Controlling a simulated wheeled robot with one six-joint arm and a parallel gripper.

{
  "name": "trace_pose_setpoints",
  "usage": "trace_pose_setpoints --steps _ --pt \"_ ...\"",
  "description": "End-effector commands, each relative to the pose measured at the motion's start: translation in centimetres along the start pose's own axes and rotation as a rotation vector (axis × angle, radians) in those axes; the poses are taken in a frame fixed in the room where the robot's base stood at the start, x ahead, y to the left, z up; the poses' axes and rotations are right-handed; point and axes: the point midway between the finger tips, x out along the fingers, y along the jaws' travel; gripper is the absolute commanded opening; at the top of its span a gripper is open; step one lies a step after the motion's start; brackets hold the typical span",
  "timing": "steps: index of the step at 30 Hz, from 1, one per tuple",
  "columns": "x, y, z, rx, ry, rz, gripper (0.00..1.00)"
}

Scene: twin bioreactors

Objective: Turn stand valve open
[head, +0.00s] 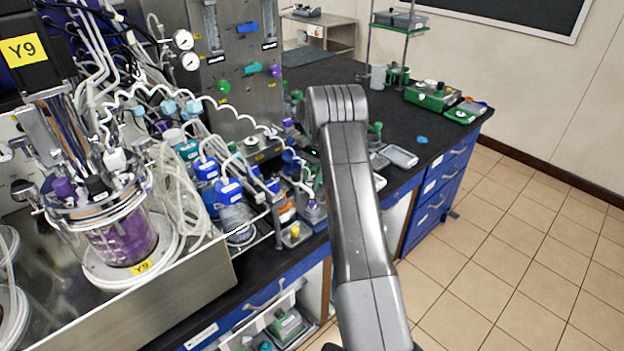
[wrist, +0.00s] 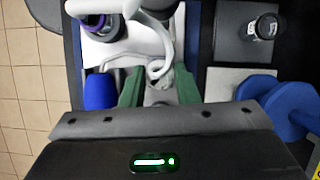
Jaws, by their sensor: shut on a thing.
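My gripper (wrist: 159,92) shows in the wrist view as two green fingers. They are shut on a small pale grey piece (wrist: 160,94) in the gap. A white tube (wrist: 163,45) curls just beyond it. I cannot tell for sure whether this piece is the stand valve, or which way it is turned. In the head view my arm hides the gripper.
In the wrist view, a blue block (wrist: 100,90) lies left of the fingers and blue rounded parts (wrist: 285,108) lie right. In the head view, a glass vessel (head: 122,238) stands left among tubes and blue-capped bottles (head: 229,190). The black bench (head: 335,78) has bare patches behind my arm.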

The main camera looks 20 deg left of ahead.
Motion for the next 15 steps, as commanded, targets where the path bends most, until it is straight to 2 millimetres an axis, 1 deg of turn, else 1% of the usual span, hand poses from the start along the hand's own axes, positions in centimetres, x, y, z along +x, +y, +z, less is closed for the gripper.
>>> trace_pose_setpoints --steps 6,15 --pt "-0.04 -0.25 0.0 -0.192 0.003 0.078 0.05" --pt "-0.02 -0.39 0.08 -0.43 0.003 0.177 0.05"
